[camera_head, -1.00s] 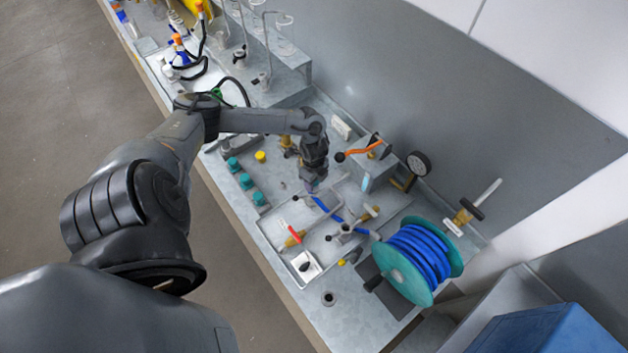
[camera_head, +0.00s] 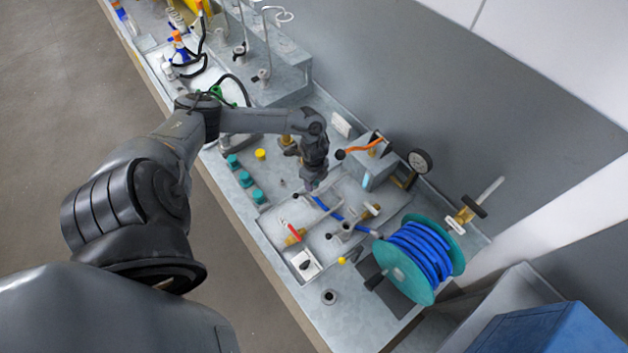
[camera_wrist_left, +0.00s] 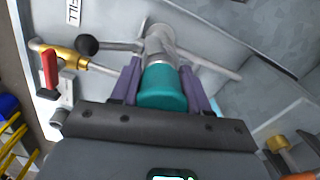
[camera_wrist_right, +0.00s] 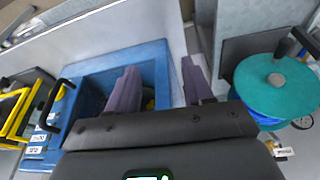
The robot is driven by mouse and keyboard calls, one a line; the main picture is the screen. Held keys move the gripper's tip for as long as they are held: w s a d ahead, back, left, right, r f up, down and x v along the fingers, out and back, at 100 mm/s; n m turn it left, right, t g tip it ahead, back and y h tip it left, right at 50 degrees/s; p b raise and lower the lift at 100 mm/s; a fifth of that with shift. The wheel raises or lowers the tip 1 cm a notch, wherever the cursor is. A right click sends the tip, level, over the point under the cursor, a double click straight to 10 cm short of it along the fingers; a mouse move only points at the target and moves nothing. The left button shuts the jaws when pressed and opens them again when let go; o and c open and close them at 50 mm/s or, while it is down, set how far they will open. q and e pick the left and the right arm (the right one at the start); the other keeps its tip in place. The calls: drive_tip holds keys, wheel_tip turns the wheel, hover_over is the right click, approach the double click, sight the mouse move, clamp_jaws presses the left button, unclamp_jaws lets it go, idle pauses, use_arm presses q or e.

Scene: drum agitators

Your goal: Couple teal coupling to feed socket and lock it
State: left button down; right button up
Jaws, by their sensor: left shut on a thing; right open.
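My left gripper (camera_head: 313,186) is over the shallow tray in the middle of the bench. In the left wrist view it (camera_wrist_left: 163,85) is shut on the teal coupling (camera_wrist_left: 163,88), with a finger on each side. A grey metal cylinder (camera_wrist_left: 160,43) stands in line beyond the teal part. I cannot tell whether it is the feed socket or part of the coupling, or whether the parts are joined. A black ball-ended lever (camera_wrist_left: 87,45) sits to its left. My right gripper (camera_wrist_right: 160,88) is open and empty above a blue bin, outside the head view.
A blue hose reel (camera_head: 418,262) stands right of the tray. Several teal caps (camera_head: 246,180) line the front edge. A red-handled brass valve (camera_head: 295,234) lies in the tray, and an orange-handled lever (camera_head: 364,147) is behind. The blue bin (camera_wrist_right: 85,85) is beyond the bench.

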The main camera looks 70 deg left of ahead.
use_arm(q)
drive_tip(key=shift+f, duration=0.3)
drive_tip(key=shift+c, duration=2.4)
unclamp_jaws()
drive_tip(key=shift+c, duration=0.4)
wheel_tip(320, 180, up, 8)
drive_tip(key=p, duration=0.7)
drive_tip(key=shift+p, duration=0.35)
drive_tip(key=shift+r+p, duration=0.65)
drive_tip(key=shift+r, duration=0.4)
